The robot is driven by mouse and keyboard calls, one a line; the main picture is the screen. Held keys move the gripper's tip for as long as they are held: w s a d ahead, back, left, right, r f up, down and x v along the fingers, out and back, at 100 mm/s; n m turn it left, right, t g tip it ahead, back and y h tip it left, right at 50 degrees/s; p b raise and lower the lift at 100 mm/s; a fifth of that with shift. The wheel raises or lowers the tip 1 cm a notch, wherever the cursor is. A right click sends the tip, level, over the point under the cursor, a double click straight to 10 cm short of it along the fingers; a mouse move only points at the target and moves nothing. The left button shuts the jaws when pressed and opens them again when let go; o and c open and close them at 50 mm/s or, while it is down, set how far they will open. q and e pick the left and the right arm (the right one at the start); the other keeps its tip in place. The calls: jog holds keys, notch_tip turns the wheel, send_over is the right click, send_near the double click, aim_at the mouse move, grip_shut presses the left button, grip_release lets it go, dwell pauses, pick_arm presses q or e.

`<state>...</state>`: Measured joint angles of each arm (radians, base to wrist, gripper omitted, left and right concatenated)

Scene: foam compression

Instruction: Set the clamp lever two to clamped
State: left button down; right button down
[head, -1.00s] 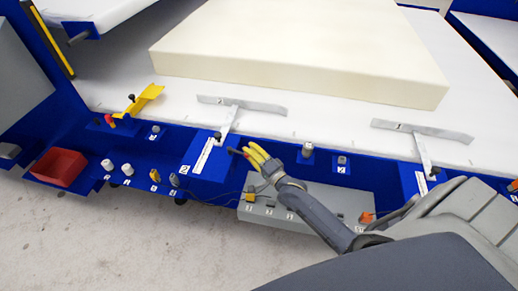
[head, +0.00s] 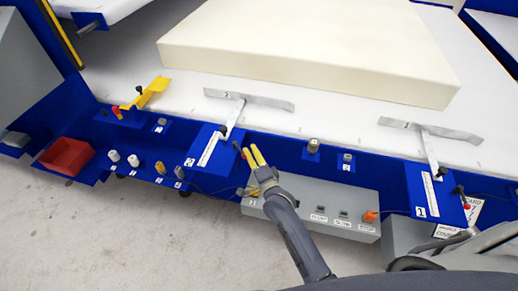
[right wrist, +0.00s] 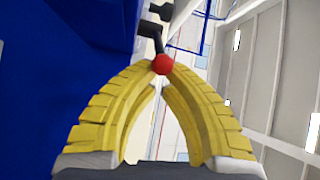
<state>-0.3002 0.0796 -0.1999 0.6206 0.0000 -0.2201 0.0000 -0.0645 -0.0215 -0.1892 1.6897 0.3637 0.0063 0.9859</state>
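Clamp two has a flat metal bar (head: 250,99) over the white bed, and its blue bracket (head: 192,150) carries a label "2". Its dark lever (head: 237,146) stands at the bracket's right edge. My right gripper (head: 250,149) is just right of this lever, its yellow fingers close together. In the right wrist view the fingers curve together at their tips (right wrist: 161,76). A red knob (right wrist: 161,64) on a black lever (right wrist: 152,35) sits right at the tips; I cannot tell whether they touch it. My left gripper is not in view.
A cream foam block (head: 310,50) lies on the white bed. A grey control box (head: 335,208) sits close below my right gripper. Clamp one's bar (head: 430,129) is to the right. A red bin (head: 66,157) stands at left.

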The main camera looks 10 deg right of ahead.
aim_at(244, 157)
jog(key=shift+s+a, duration=0.35)
jog(key=shift+a, duration=0.4)
jog(key=shift+s+a, duration=0.3)
jog(key=shift+a, duration=0.45)
jog(key=shift+s+a, duration=0.1)
jog(key=shift+a, duration=1.4)
jog(key=v, duration=1.2)
jog(key=shift+d, duration=0.1)
